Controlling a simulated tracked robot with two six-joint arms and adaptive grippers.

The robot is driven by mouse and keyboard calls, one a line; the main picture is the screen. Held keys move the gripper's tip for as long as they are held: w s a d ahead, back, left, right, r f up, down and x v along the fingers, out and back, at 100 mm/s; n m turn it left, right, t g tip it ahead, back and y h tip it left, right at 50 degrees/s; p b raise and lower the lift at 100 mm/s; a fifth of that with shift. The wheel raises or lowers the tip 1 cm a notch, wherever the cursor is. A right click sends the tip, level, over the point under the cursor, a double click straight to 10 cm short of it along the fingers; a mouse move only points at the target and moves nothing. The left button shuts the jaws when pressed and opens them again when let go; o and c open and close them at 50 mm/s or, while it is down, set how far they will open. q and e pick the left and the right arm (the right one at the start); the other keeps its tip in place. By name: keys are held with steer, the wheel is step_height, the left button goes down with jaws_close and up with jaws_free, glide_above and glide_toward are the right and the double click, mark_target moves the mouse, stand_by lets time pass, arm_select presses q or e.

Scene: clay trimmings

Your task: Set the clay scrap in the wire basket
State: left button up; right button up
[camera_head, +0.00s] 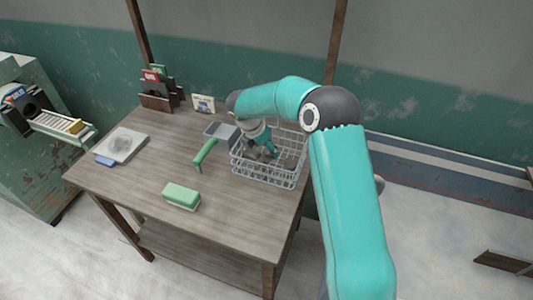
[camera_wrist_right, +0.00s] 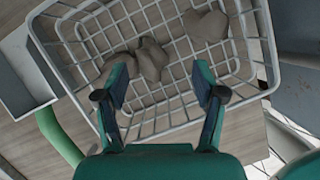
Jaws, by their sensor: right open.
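The white wire basket (camera_head: 268,176) stands at the right end of the wooden table. Several grey-brown clay lumps lie inside it; one clay scrap (camera_wrist_right: 151,60) shows in the right wrist view, and another lump (camera_wrist_right: 206,24) lies near the basket's far side. My right gripper (camera_head: 262,150) is over the basket in the head view. In the right wrist view it (camera_wrist_right: 160,92) is open, with nothing between its fingertips, and the clay lies beyond them. Which lump is the task's scrap I cannot tell. My left gripper is not in view.
A green-handled scoop (camera_head: 205,152) lies just left of the basket. A green block (camera_head: 181,196) sits near the table's front edge, and a pale square plate (camera_head: 121,145) at the left. The table's middle is mostly clear.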

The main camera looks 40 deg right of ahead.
steer(key=v, duration=0.2)
steer(key=shift+w+a+r, duration=0.1)
steer(key=shift+a+r, duration=0.05)
steer(key=shift+r, duration=0.05)
steer(key=s+a+b, duration=0.1)
steer(key=a+b, duration=0.1)
steer(key=a, duration=0.9)
steer(key=shift+a+b, duration=0.3)
steer(key=shift+a, duration=0.1)
steer(key=shift+f, duration=0.15)
